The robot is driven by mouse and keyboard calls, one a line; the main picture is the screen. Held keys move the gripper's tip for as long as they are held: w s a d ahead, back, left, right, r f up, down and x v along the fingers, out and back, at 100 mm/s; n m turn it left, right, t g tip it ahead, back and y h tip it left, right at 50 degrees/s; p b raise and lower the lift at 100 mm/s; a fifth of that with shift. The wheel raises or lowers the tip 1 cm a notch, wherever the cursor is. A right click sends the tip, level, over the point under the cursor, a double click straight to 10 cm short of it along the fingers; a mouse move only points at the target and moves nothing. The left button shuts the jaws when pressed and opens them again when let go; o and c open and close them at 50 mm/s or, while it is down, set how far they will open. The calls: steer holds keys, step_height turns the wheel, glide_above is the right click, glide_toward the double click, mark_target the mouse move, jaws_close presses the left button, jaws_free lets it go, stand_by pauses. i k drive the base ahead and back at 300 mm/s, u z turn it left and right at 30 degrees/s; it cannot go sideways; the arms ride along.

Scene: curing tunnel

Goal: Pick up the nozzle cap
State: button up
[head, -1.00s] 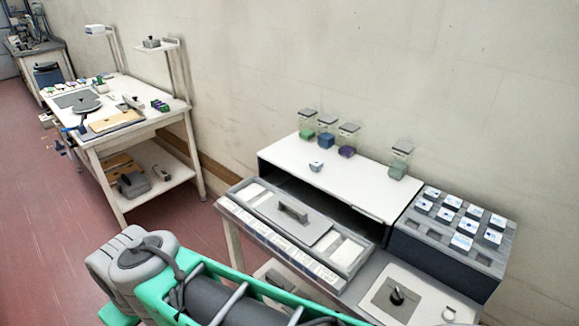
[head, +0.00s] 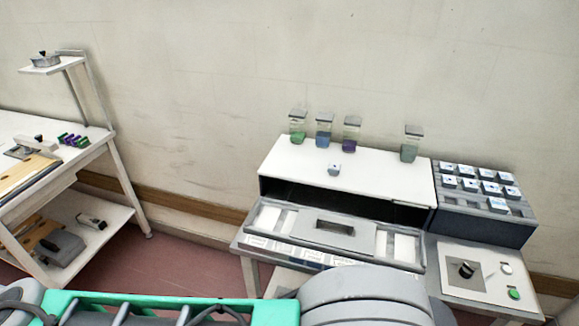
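I cannot pick out a nozzle cap for certain in the head view. A small pale block with a dark mark (head: 334,170) sits alone on the white top of the curing tunnel (head: 385,180), in front of the jars. Its details are too small to tell what it is. My arm's links cross the bottom of the view, below the bench. My gripper is not in view.
Jars with green (head: 297,128), blue (head: 323,131), purple (head: 351,135) and grey-green (head: 410,145) contents stand along the tunnel's back. A rack (head: 485,227) of small white boxes stands right of it. A control panel (head: 460,300) is at front right. Another workbench (head: 95,140) stands left.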

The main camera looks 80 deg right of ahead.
mark_target(334, 169)
steer(key=i, duration=0.3)
steer(key=z, duration=2.8)
steer(key=i, duration=0.5)
steer(key=z, duration=0.1)
